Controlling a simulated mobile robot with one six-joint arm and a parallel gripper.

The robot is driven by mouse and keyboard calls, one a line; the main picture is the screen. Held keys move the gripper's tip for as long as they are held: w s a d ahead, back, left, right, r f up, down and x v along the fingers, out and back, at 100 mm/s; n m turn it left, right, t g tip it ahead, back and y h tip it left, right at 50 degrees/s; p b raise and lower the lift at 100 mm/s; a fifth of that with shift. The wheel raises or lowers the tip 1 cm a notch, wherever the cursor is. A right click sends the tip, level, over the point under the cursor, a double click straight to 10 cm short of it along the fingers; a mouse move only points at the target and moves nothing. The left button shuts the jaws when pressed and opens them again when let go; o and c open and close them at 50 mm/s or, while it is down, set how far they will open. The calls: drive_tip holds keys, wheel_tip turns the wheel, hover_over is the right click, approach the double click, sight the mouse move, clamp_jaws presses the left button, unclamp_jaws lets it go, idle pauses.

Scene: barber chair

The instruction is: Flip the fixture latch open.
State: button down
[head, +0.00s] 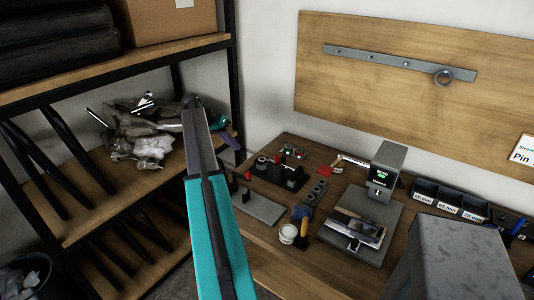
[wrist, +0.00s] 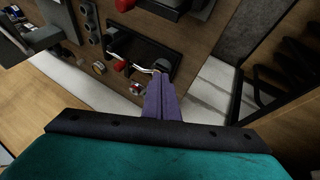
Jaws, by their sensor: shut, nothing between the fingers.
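A black fixture (head: 285,174) sits on the wooden bench in the head view. In the wrist view, a dark fixture plate (wrist: 150,50) carries a bent metal rod with a red knob (wrist: 120,65), which looks like the latch lever. My gripper (head: 231,143) has purple fingers, shut and empty, at the bench's left back edge, left of the fixture. In the wrist view the fingertips (wrist: 161,77) overlap the near end of the rod. I cannot tell whether they touch it. The latch's exact position is too small to tell in the head view.
A shelf (head: 150,190) with crumpled bags stands left of the bench. A wooden board (head: 400,85) hangs on the wall.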

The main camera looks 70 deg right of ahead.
drive_tip(key=shift+m+g, duration=0.3)
drive_tip(key=shift+m, duration=0.3)
drive_tip(key=s+d+r, duration=0.3)
drive_tip(key=shift+s+d, duration=0.1)
drive_tip(key=shift+s, duration=0.2)
drive_tip(key=s+d+f+p, duration=0.3)
drive_tip(key=s+f+p, duration=0.2)
drive_tip(key=s+f, duration=0.3)
drive_tip(key=shift+s, duration=0.55)
